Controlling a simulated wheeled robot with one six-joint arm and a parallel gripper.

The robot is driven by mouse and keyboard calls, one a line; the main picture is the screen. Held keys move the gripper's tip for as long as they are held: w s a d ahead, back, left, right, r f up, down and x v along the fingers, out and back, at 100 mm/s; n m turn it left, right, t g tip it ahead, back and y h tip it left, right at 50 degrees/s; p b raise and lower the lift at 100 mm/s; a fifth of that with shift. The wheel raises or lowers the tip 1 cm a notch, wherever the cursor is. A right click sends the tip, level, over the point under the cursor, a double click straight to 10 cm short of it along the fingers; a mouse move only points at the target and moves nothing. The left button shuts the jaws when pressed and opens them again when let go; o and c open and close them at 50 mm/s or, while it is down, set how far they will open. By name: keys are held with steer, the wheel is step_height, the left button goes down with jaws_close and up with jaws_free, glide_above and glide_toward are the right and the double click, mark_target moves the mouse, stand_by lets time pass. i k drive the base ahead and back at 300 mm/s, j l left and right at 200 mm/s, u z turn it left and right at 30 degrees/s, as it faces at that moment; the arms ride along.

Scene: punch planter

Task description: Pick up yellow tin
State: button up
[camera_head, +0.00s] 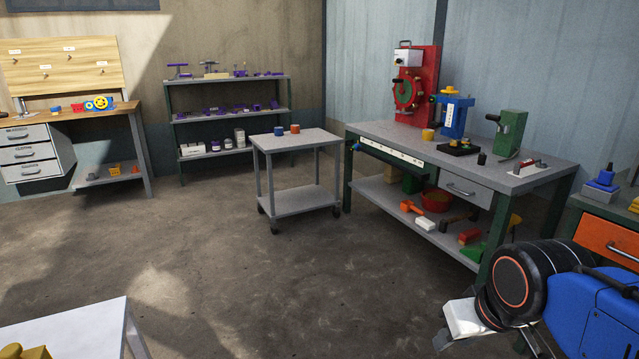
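A small yellow cylinder (428,134), which looks like the yellow tin, stands upright on the grey top of the workbench (385,133), left of the blue press. My arm comes in at the lower right, far from it. The end of my arm, with what looks like part of my gripper (462,322), is at the bottom edge, partly cut off. Its fingers cannot be made out.
A grey wheeled cart (297,143) holds a blue tin (279,131) and an orange tin (295,129). A red machine (415,85), blue press (453,115) and green press (510,132) stand on the workbench. A white table (80,325) is at lower left. The middle floor is clear.

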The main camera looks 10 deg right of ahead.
mark_target(427, 134)
steer(key=i, duration=0.9)
steer(key=i+z, duration=0.1)
steer(key=i, duration=0.75)
steer(key=i+j, duration=0.15)
steer(key=i, duration=0.75)
steer(key=i+j+z, duration=0.1)
steer(key=i, duration=0.75)
